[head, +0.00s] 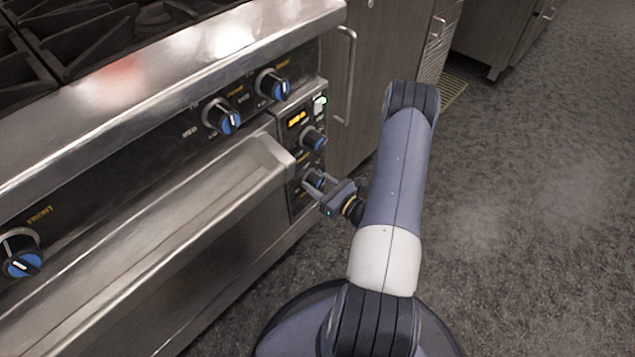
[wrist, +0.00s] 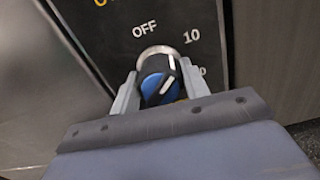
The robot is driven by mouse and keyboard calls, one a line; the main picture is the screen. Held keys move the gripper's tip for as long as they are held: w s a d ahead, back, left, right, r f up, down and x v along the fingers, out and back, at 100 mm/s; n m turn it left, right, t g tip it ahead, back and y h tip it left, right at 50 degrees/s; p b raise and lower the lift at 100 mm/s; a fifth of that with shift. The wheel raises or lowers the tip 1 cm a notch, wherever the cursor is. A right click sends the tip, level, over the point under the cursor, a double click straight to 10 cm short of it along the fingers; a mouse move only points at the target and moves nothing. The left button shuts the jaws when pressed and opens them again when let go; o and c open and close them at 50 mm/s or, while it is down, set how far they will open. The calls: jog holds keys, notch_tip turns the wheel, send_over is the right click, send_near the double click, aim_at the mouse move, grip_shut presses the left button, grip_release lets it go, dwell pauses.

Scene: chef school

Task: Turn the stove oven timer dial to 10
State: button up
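My gripper (wrist: 155,95) has one finger on each side of the dial. Whether the fingers press on it is not clear. In the head view my gripper (head: 310,187) is at the lowest knob of the oven's right-hand control panel and partly hides it.
The oven door handle (head: 265,155) is close on the left. A vertical cabinet handle (head: 350,75) stands out to the right. The floor at right is clear.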

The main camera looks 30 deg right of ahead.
jog(key=c, duration=0.5)
jog(key=shift+m, duration=1.2)
jog(key=o, duration=1)
jog(key=p+v, duration=0.1)
jog(key=v, duration=0.9)
jog(key=shift+s+d+p, duration=0.15)
jog(key=shift+s+p, duration=0.2)
jog(key=shift+p, duration=0.05)
